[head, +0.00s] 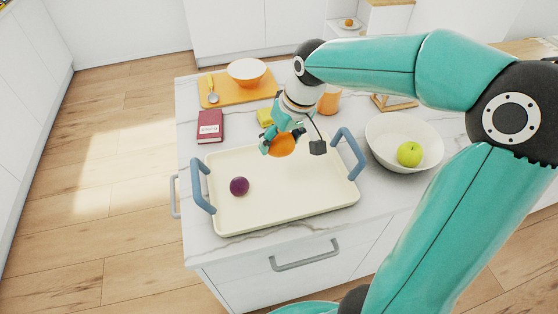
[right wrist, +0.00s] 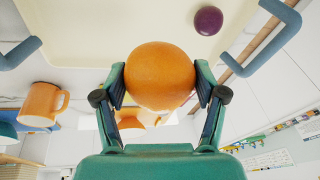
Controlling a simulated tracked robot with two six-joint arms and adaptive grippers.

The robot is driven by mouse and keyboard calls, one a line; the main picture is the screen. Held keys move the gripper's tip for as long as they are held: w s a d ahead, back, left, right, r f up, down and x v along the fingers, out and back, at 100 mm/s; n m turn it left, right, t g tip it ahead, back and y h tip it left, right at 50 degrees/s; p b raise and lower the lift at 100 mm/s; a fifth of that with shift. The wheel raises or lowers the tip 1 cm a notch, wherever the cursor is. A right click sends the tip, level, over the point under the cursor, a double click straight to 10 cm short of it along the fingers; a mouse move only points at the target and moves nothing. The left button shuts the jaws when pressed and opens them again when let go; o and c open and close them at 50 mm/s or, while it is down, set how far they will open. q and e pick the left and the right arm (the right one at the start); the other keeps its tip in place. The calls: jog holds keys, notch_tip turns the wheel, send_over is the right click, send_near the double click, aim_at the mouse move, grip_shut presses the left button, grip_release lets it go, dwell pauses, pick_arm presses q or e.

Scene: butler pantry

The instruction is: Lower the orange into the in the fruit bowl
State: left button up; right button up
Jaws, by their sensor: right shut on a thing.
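My right gripper (head: 283,140) is shut on the orange (head: 281,145), which appears over the far part of the cream tray (head: 290,207). In the right wrist view the orange (right wrist: 160,76) sits between the two fingers of the right gripper (right wrist: 160,85). The white fruit bowl (head: 376,140) stands on the counter to the right of the tray and holds a green apple (head: 409,154). The gripper and orange are to the left of the bowl, apart from it. My left gripper is not in view.
A purple fruit (head: 239,186) lies in the tray, which has raised blue handles (head: 348,154). Behind are a red book (head: 210,126), an orange board (head: 232,92) with a bowl (head: 246,71), a yellow block (head: 264,117) and an orange mug (head: 329,101).

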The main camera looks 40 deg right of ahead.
notch_tip(320, 180, up, 7)
jog(key=shift+d+r, duration=0.1)
jog(key=shift+r, duration=0.25)
jog(key=shift+s+d+r, duration=0.15)
jog(key=shift+d+r, duration=0.05)
jog(key=shift+d, duration=0.1)
jog(key=s+d+f+p, duration=0.2)
jog(key=s+d, duration=0.3)
jog(key=d, duration=0.7)
jog(key=s+d+f+p, duration=0.2)
jog(key=s+d+f, duration=0.2)
jog(key=d, duration=0.8)
jog(key=s+d+f+p, duration=0.2)
jog(key=s+d, duration=0.6)
jog(key=d, duration=0.4)
jog(key=shift+f, duration=0.65)
jog(key=shift+s+f, duration=0.1)
jog(key=shift+f, duration=0.05)
jog(key=shift+f+b, duration=1.6)
jog(key=shift+f, duration=0.7)
jog(key=shift+f+b, duration=1.35)
jog(key=shift+f, duration=0.6)
